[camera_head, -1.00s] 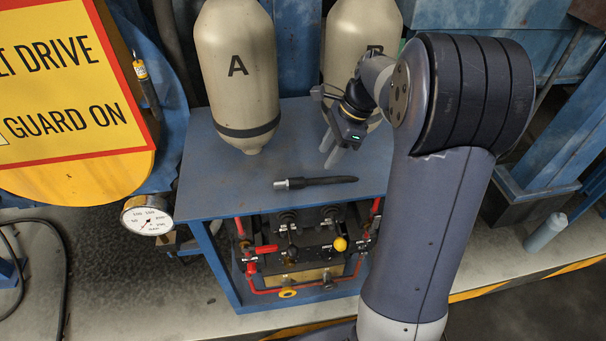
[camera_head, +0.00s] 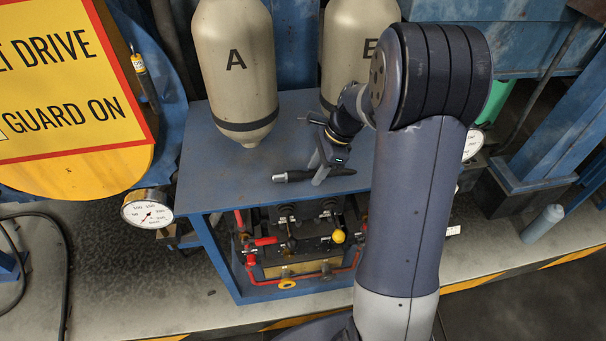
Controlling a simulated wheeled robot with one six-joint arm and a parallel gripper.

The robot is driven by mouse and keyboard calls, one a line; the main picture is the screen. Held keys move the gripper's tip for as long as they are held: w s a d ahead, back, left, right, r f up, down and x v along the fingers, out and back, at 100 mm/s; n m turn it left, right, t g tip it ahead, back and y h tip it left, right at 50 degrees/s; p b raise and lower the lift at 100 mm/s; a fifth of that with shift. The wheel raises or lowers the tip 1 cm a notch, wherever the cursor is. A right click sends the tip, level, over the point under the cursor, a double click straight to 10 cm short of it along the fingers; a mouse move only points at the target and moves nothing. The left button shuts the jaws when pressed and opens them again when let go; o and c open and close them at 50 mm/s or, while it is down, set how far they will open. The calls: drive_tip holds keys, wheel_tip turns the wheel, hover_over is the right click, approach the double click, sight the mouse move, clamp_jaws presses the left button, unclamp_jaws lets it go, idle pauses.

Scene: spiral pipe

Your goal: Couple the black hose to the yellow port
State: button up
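The black hose (camera_head: 294,176) is a short dark piece with a silver tip at its left end. It lies on the blue bench top (camera_head: 230,180) in front of the cylinders. My gripper (camera_head: 317,171) is down at the middle of the hose, with its fingers around or right beside it. Whether the fingers are closed on the hose cannot be told. A yellow ring-shaped port (camera_head: 287,284) sits low on the front of the bench, by the red piping. A yellow ball knob (camera_head: 338,236) is higher up on the same panel.
Cylinder A (camera_head: 236,65) stands behind the hose at left, and cylinder B (camera_head: 350,45) stands close behind my gripper. Red-handled valves (camera_head: 264,241) crowd the open bench front. A gauge (camera_head: 147,210) sits left of the bench. The bench top's left part is clear.

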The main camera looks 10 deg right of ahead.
clamp_jaws()
idle(0.3)
